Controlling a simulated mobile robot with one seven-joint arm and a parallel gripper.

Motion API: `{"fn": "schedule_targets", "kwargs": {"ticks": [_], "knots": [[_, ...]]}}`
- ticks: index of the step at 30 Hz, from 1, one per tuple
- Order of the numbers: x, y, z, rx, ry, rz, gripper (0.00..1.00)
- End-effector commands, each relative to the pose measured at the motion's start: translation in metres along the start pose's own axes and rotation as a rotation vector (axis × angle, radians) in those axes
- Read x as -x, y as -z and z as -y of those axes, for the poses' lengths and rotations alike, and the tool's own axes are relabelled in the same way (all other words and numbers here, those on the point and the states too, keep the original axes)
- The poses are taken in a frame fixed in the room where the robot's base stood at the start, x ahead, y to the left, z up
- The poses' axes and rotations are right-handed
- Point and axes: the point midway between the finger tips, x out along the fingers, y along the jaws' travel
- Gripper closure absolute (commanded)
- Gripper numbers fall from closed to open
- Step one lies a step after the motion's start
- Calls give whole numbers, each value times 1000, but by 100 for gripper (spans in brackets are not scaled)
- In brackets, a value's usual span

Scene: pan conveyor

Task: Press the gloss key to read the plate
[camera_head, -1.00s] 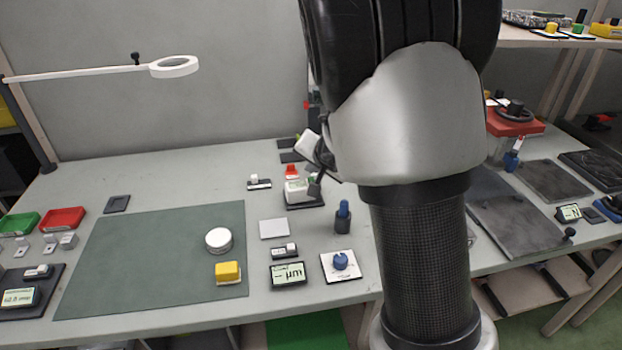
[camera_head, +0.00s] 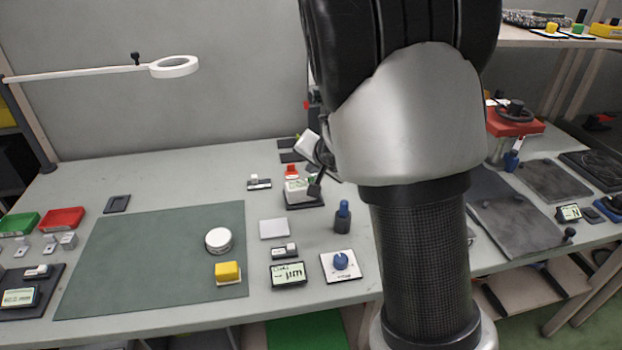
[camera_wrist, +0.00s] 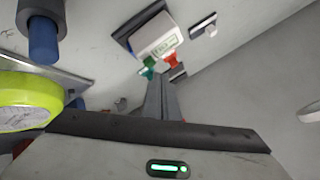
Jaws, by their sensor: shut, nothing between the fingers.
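A small white meter (camera_head: 298,191) with a lit display stands on a dark base on the bench, left of my arm. In the wrist view the meter (camera_wrist: 155,35) shows near the top, with a green key (camera_wrist: 147,69) and a red part (camera_wrist: 171,61) near it. No lettering is readable on the green key, so I cannot tell if it is the gloss key. My gripper (camera_wrist: 159,82) is shut and empty, its tips close to the green key; contact cannot be told. A flat pale plate (camera_head: 274,228) lies nearer the bench front.
A dark cup with a blue-topped tool (camera_head: 342,217) stands right of the pale plate. A µm readout (camera_head: 288,274) and a blue knob (camera_head: 340,261) sit at the front. A green mat (camera_head: 150,260) holds a white round pot (camera_head: 218,240) and a yellow block (camera_head: 228,271).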

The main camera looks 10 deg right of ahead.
Motion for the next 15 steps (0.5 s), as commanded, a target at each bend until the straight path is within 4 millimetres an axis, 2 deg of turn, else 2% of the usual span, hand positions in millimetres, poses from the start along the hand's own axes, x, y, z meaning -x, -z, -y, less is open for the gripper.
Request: {"fn": "schedule_targets", "kwargs": {"ticks": [15], "knots": [[-6, -4, -4, 0, 0, -1, 100]]}}
